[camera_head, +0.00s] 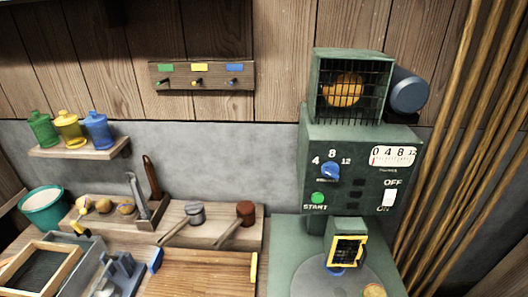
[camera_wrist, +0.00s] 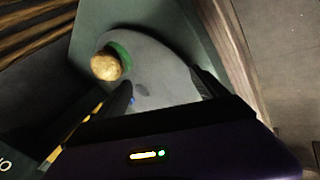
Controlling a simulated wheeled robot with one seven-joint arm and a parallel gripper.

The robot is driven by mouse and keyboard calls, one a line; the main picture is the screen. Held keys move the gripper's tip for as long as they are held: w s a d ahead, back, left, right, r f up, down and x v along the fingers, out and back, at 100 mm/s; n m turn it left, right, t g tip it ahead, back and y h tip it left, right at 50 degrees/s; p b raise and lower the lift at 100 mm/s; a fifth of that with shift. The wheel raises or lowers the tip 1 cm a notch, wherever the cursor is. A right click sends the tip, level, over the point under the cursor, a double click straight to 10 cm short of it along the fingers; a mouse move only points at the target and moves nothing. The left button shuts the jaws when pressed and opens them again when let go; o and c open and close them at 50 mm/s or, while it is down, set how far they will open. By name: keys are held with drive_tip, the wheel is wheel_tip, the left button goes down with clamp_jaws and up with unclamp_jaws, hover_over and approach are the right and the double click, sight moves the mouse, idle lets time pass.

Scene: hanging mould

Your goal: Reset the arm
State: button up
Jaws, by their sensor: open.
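My gripper (camera_wrist: 162,84) shows in the wrist view with its two dark fingers spread apart and no object between them. Beyond the fingers is a round grey plate (camera_wrist: 165,75). A golden-brown round piece (camera_wrist: 105,65) sits at the plate's edge beside a green part (camera_wrist: 121,53). I cannot make out my gripper in the head view. There, the green machine (camera_head: 345,160) stands at the right with a dial, a START button and an OFF/ON switch. A yellow-framed dark part (camera_head: 347,250) sits above its plate (camera_head: 325,284). A brown round piece (camera_head: 373,290) is at the bottom edge.
Tall poles (camera_head: 450,140) stand right of the machine. The bench at left holds mallets (camera_head: 245,212), a wooden board (camera_head: 205,272), a framed tray (camera_head: 40,268) and a teal bucket (camera_head: 45,208). Above are a jar shelf (camera_head: 80,148) and a hook rack (camera_head: 200,77).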

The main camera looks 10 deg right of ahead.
drive_tip(key=s+a+r+m+t+b, duration=0.2)
drive_tip(key=s+a+r+m+t, duration=0.25)
drive_tip(key=s+a, duration=0.65)
drive_tip(key=s+a+r+m+t+y, duration=0.1)
drive_tip(key=s+r+m+t, duration=0.1)
drive_tip(key=s+r, duration=0.3)
drive_tip(key=s+a+r+m+t+y, duration=0.1)
drive_tip(key=s+r+m+t, duration=0.1)
drive_tip(key=s+r, duration=0.4)
wheel_tip(320, 180, up, 4)
drive_tip(key=shift+r+m+b, duration=0.25)
drive_tip(key=shift+m+b, duration=0.05)
drive_tip(key=shift+m, duration=0.55)
